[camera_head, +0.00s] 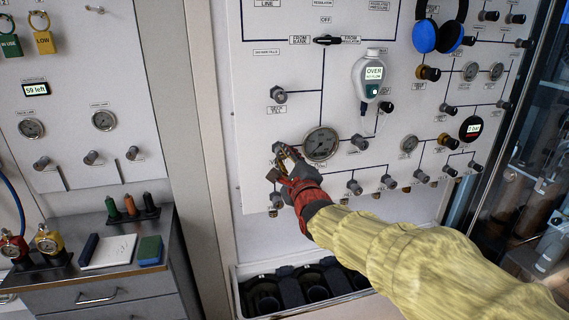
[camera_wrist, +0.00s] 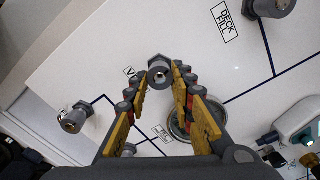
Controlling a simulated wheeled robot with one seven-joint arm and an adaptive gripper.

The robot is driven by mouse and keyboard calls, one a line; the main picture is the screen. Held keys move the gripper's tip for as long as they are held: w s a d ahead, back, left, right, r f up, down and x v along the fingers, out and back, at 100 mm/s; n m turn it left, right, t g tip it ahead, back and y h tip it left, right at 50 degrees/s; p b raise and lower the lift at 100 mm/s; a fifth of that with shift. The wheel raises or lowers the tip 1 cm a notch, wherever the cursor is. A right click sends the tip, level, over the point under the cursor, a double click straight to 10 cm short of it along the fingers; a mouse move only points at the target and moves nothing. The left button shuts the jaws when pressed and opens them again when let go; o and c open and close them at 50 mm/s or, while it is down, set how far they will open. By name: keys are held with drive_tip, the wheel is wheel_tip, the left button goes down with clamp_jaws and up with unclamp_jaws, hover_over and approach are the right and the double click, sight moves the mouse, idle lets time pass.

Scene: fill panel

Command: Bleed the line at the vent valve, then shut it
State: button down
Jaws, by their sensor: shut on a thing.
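The vent valve knob (camera_wrist: 159,72) is a grey metal knob on the white panel (camera_head: 290,70), with a partly hidden label starting with "V" beside it in the wrist view. My gripper (camera_head: 284,160) reaches the lower left of the panel. In the wrist view its two yellow-and-black fingers (camera_wrist: 164,78) lie on either side of the knob and are shut on it. In the head view my fingers hide most of the knob. A round gauge (camera_head: 322,145) sits just right of my gripper; its needle is too small to read. A hand-held meter (camera_head: 373,76) on the panel reads "OVER".
The deck fill knob (camera_head: 279,95) is above my gripper. Several more knobs, including one (camera_head: 354,187), line the panel below and right. Blue headphones (camera_head: 438,36) hang at upper right. A tray (camera_head: 235,277) with dark round items stands below. A drawer cabinet (camera_head: 100,290) is at left.

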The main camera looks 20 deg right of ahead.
drive_tip(key=shift+f+m+b, duration=0.15)
drive_tip(key=shift+m+b, duration=0.3)
drive_tip(key=shift+m, duration=0.85)
drive_tip(key=c, duration=1.5)
unclamp_jaws()
drive_tip(key=s, duration=1.2)
